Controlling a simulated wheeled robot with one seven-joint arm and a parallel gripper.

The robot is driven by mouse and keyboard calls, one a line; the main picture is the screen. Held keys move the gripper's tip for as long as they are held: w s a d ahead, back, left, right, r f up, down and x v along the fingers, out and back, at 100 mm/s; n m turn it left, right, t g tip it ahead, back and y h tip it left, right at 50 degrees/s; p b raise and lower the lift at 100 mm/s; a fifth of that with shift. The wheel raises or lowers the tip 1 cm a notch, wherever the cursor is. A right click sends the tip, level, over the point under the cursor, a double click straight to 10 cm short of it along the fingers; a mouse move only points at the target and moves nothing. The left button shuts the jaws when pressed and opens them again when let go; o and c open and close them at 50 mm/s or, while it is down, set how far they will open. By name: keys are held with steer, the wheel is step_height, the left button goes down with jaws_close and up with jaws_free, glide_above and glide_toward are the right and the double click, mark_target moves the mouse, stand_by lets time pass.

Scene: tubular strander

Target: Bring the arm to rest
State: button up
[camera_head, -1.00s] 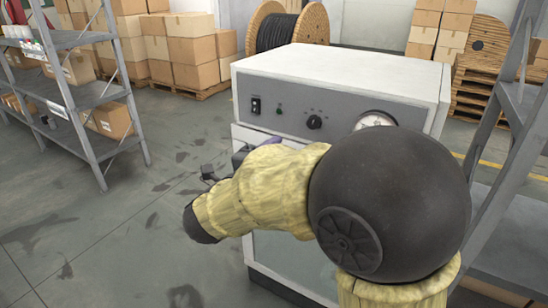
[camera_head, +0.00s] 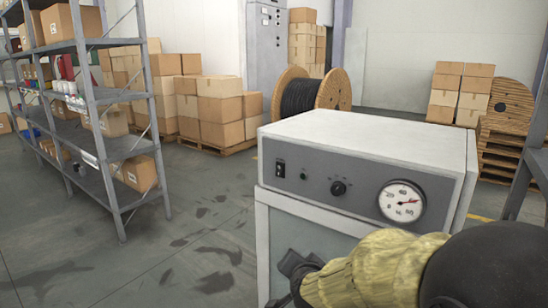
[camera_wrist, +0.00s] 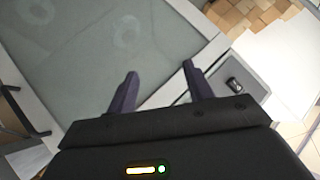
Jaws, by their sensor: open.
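My arm shows at the bottom right of the head view, with a yellowish padded sleeve and a dark round joint, in front of a white and grey machine cabinet (camera_head: 370,140). My gripper (camera_wrist: 158,90) shows in the wrist view with its two dark purple fingers apart and nothing between them. Beyond the fingers is the cabinet's framed glass-like panel (camera_wrist: 100,50), and the grey control strip (camera_wrist: 236,85) lies to the right of them. I cannot tell whether the fingers touch the panel.
A grey shelf rack (camera_head: 120,147) with boxes stands at the left. Stacked cartons (camera_head: 215,110) and a wooden cable reel (camera_head: 330,92) are behind. A gauge (camera_head: 402,202) and a black knob (camera_head: 338,187) are on the cabinet front. The floor (camera_head: 190,245) between rack and cabinet is clear.

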steer(key=s+d+f+n+g+p, duration=0.1)
steer(key=s+d+f+n+g, duration=0.35)
steer(key=s, duration=0.45)
steer(key=s+d+f+n+g, duration=0.3)
steer(key=s+d+f+g, duration=0.2)
steer(key=s, duration=0.3)
steer(key=w+p+v, duration=0.2)
steer(key=p+v, duration=1.1)
steer(key=w+a+r+p+v, duration=0.1)
steer(key=w+p+v, duration=0.2)
steer(key=p+v, duration=1)
steer(key=shift+w+r+p, duration=0.2)
steer(key=shift+r+p, duration=0.05)
steer(key=shift+p, duration=0.45)
steer(key=shift+a, duration=0.1)
